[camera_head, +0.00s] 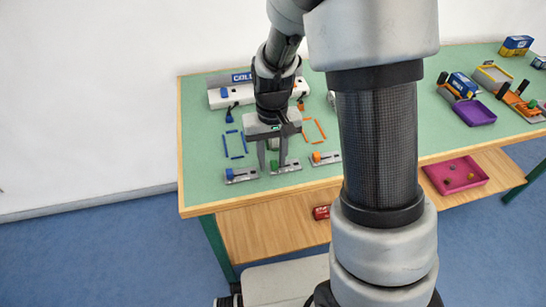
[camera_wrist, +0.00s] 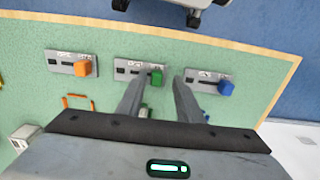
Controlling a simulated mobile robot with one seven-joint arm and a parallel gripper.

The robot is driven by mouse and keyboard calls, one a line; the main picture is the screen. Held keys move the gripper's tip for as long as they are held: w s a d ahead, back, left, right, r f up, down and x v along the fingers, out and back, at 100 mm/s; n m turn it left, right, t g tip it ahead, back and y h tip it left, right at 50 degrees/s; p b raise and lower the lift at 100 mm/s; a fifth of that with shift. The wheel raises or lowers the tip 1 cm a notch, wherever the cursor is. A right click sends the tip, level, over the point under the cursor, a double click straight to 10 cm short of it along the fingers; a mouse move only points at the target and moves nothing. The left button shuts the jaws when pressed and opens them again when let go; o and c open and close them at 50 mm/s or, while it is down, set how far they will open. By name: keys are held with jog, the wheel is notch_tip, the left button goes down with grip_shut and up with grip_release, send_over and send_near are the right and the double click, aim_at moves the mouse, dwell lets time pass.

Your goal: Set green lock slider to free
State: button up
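The green lock slider (camera_wrist: 157,76) sits on a grey plate with small labels in the wrist view. Its green knob is at the right end of the plate there, and the labels are too small to read. In the head view its plate (camera_head: 291,166) lies on the table's front part, with the green knob toward its left end. My gripper (camera_wrist: 159,82) is open and empty, fingers pointing down. The knob shows between the fingertips in the wrist view, and I see no contact. In the head view my gripper (camera_head: 273,167) hangs over the left end of this plate.
A blue slider (camera_wrist: 226,88) and an orange slider (camera_wrist: 82,68) flank the green one on similar plates. Blue bars (camera_head: 225,146) and orange bars (camera_head: 306,132) lie behind them. The table's wooden front edge (camera_head: 235,202) is close.

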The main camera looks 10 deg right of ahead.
aim_at(272, 163)
notch_tip(272, 163, up, 17)
jog(key=p, duration=0.4)
jog(key=shift+r, duration=0.2)
jog(key=s+d+r+t, duration=0.25)
jog(key=s+r, duration=0.25)
jog(key=s, duration=0.3)
jog(key=s+d+r+t, duration=0.25)
jog(key=s+r, duration=0.25)
jog(key=s, duration=0.3)
notch_tip(272, 163, up, 17)
jog(key=p, duration=1.7)
jog(key=shift+s+a+r+m+t+p, duration=0.15)
jog(key=shift+s+a+m+t+p, duration=0.15)
jog(key=shift+m+p, duration=0.1)
